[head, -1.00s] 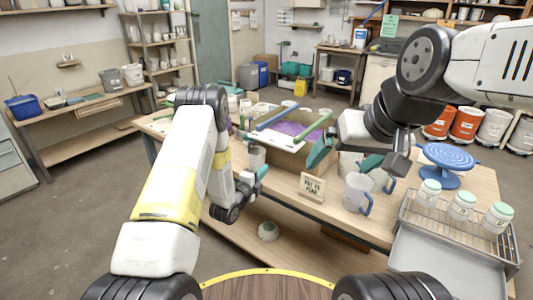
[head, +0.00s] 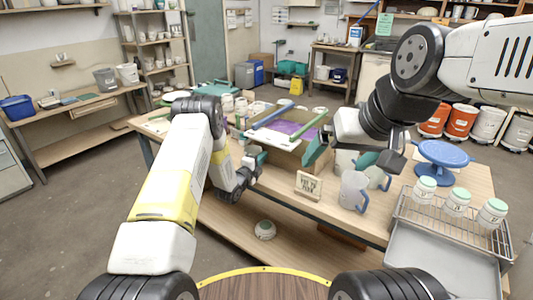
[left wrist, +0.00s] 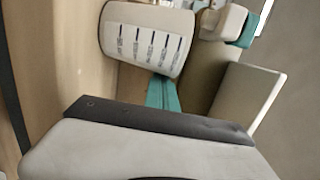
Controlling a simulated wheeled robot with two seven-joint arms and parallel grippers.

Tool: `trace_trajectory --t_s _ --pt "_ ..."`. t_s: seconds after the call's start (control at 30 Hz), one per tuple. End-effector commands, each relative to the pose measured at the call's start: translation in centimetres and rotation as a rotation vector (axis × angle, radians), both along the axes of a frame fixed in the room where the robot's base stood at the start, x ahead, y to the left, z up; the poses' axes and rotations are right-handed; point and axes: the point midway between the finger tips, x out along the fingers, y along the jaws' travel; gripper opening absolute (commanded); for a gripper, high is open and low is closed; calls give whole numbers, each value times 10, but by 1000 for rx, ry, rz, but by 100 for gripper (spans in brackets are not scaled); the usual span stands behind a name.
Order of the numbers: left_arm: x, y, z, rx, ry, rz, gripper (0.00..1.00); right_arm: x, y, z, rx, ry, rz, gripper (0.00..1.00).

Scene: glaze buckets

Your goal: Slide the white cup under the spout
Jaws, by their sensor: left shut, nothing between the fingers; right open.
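A pale cup with a blue handle (head: 353,190) stands upright near the table's front edge; another pale cup with a blue handle (head: 375,174) is partly hidden behind it. I cannot tell which cup is the task's white cup. A wooden box (head: 285,155) with purple inside stands left of them; no spout can be made out. My left gripper (head: 260,160) is shut and empty at the table's front edge, left of the box. Its teal fingers (left wrist: 162,95) show in the left wrist view. My right gripper (head: 342,152) is open above the cups and beside the box.
A small lettered sign (head: 308,185) stands in front of the box. A blue turntable (head: 443,155) and a wire rack (head: 455,220) with lidded jars are at the right. A small round pot (head: 265,229) sits on the lower shelf. Several pale vessels stand behind the box.

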Motion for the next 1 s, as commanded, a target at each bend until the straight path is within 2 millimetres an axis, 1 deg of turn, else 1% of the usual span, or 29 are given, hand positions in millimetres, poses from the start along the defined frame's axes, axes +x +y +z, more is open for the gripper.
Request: trace_trajectory --t_s 0.37,0.47,0.6,0.7,1.0 --pt "0 3 0 0 0 0 0 0 0 0 0 0 0 95" --pt "2 12 0 1 0 2 0 0 0 0 0 0 0 95" --pt "6 35 0 2 -1 3 0 0 0 0 0 0 0 95" --pt "7 43 0 0 0 0 0 0 0 0 0 0 0 95" --pt "7 43 0 -1 0 0 0 0 0 0 0 0 0 95"
